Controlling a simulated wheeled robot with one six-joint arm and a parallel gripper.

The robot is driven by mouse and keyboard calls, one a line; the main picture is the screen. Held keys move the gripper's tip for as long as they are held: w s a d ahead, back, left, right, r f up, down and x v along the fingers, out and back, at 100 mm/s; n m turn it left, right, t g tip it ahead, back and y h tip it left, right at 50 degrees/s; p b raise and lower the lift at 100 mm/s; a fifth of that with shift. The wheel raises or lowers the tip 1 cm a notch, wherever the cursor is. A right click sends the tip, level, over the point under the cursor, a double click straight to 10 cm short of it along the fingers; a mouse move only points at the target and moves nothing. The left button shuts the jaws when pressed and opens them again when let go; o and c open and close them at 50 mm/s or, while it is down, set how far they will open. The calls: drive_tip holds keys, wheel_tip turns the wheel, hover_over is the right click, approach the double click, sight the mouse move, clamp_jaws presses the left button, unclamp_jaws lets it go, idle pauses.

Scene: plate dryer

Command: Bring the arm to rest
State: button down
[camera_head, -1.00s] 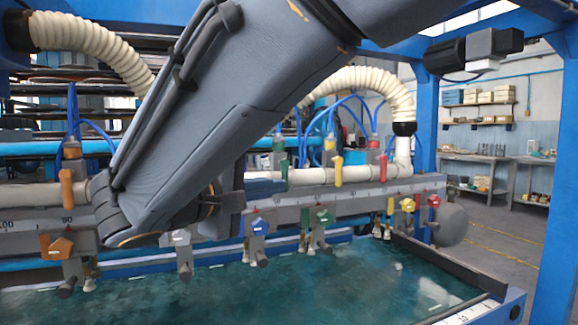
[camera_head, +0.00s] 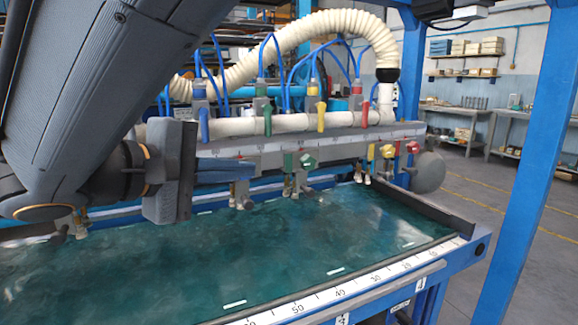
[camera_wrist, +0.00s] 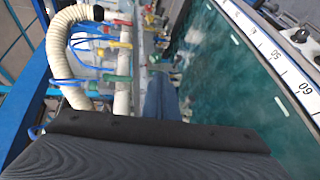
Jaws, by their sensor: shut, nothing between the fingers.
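My gripper (camera_head: 225,171) shows in the head view, at the end of my arm, which comes in from the upper left. Its blue-grey fingers are together with nothing between them and point right, in front of the grey rail and above the green bed of the dryer. In the wrist view the fingers (camera_wrist: 160,98) also show, pointing up the picture along the rail. A dark part of my wrist fills the bottom of that view. The arm hides the left part of the machine in the head view.
The grey rail (camera_head: 270,155) carries coloured valves and a white pipe. A ribbed cream hose (camera_head: 300,24) arches above it. The green bed (camera_head: 290,240) is free of loose objects. A numbered white scale (camera_head: 340,290) edges it. A blue post (camera_head: 520,190) stands at the right.

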drive_tip(key=d+f+m+g+y+p, duration=0.1)
drive_tip(key=d+f+m+g+p, duration=0.15)
drive_tip(key=d+f+g, duration=0.9)
drive_tip(key=s+d+f+m+y+p, duration=0.2)
drive_tip(key=s+d+f+m+y, duration=0.2)
drive_tip(key=d, duration=0.4)
drive_tip(key=s+d+f+m+y+p, duration=0.3)
drive_tip(key=s+d+f+m+y, duration=0.1)
drive_tip(key=d, duration=0.5)
drive_tip(key=shift+s+d+f+m+g, duration=0.15)
drive_tip(key=shift+s+f+m+g, duration=0.25)
drive_tip(key=shift+s+f, duration=0.75)
drive_tip(key=shift+w+f, duration=0.1)
